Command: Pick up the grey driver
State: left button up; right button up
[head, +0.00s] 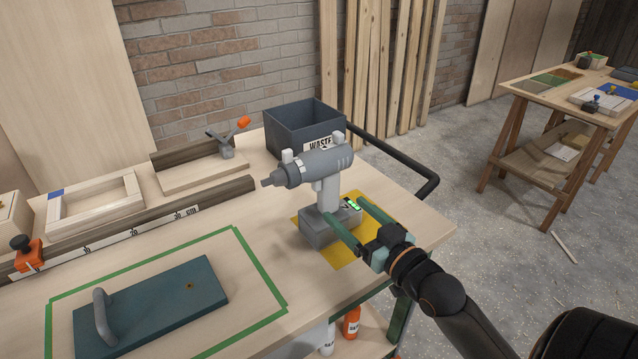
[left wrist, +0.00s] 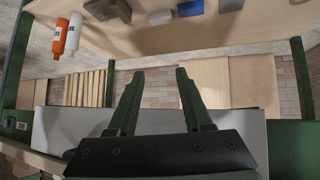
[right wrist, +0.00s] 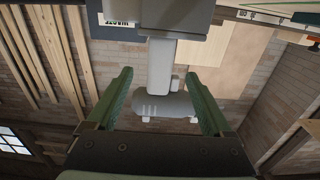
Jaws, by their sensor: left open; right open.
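The grey driver (head: 318,177) stands upright on its grey block base (head: 318,230) over a yellow patch (head: 352,252) on the workbench, its nose pointing left in the head view. My right gripper (head: 343,220) is open, its green fingers reaching toward the driver from the right, near the handle's lower part. In the right wrist view the driver's pale handle (right wrist: 161,68) shows between the open fingers (right wrist: 162,98), upside down. I cannot tell whether they touch it. My left gripper (left wrist: 157,92) is open and empty in the left wrist view, with shelf items beyond; it is out of the head view.
A dark waste bin (head: 285,133) stands behind the driver. A black rail (head: 410,172) runs along the bench's right edge. A teal board with a handle (head: 160,305) lies inside a green outline at front left. A second table (head: 545,95) stands at far right.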

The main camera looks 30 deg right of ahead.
aim_at(320, 186)
jog(key=w, duration=1)
jog(key=shift+w+f+b, duration=0.15)
jog(key=shift+w+b, duration=0.1)
jog(key=shift+b, duration=0.15)
grip_shut()
dwell(0.4)
dwell(0.6)
jog(key=shift+r, duration=0.2)
